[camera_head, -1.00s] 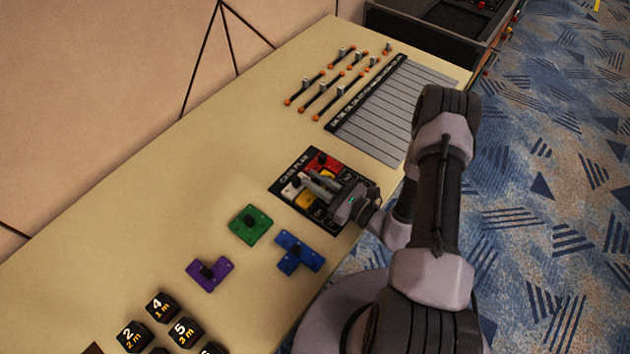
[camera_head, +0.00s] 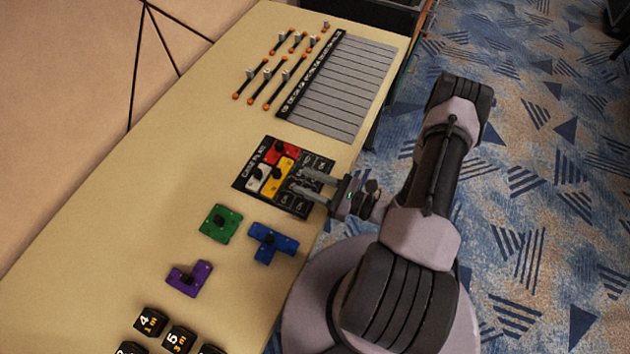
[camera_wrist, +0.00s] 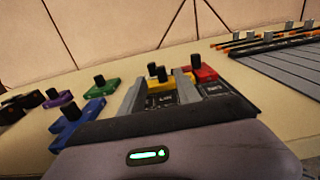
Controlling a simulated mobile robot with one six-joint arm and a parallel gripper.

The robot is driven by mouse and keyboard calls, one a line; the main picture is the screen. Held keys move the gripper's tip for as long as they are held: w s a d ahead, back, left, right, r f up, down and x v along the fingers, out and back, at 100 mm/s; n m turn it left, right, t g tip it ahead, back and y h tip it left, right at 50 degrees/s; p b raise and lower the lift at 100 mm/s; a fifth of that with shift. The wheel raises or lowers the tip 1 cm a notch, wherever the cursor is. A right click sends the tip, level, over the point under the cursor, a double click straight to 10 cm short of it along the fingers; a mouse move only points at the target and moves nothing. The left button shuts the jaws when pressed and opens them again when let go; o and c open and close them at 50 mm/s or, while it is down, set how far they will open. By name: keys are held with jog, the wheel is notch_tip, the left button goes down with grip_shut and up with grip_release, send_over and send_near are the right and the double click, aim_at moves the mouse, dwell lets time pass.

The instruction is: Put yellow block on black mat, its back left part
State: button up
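The black mat (camera_head: 243,183) with printed cells lies near the table's right edge. The yellow block (camera_head: 278,178) with a black knob lies on it, between the red block (camera_head: 284,151) and the white block (camera_head: 256,178). My gripper (camera_head: 298,180) is open and empty, just right of the yellow block, its fingers pointing at it over the mat's right part. In the wrist view the yellow block (camera_wrist: 166,84) shows beyond and between the two fingers (camera_wrist: 162,90), with the red block (camera_wrist: 204,73) to the right.
A green block (camera_head: 220,223), a blue block (camera_head: 272,242) and a purple block (camera_head: 189,279) lie in front of the mat. Black numbered cubes (camera_head: 151,321) stand nearer. Behind the mat are a grey striped board (camera_head: 335,88) and several sliders (camera_head: 266,82). The table's left side is clear.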

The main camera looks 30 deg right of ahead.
jog(key=shift+v, duration=1.15)
jog(key=s+a+r+n+g+y, duration=0.1)
jog(key=a+r+n+g, duration=0.4)
jog(key=r+n+g, duration=0.3)
jog(key=s+a+r+n+g, duration=0.2)
jog(key=a+r+n+g, duration=0.2)
jog(key=r+n+g, duration=0.45)
jog(key=s+a+r+n+t+h, duration=0.1)
jog(key=s+r+n+t+h, duration=0.2)
jog(key=r, duration=0.5)
jog(key=s+a+r+n+t+h, duration=0.1)
jog(key=s+r+n+t+h, duration=0.2)
jog(key=r, duration=0.5)
jog(key=n+t+h, duration=0.1)
jog(key=n+h, duration=0.1)
jog(key=h, duration=0.1)
jog(key=shift+s+r+t+h, duration=0.2)
jog(key=shift+s+t+h, duration=0.05)
jog(key=shift+t+h, duration=0.1)
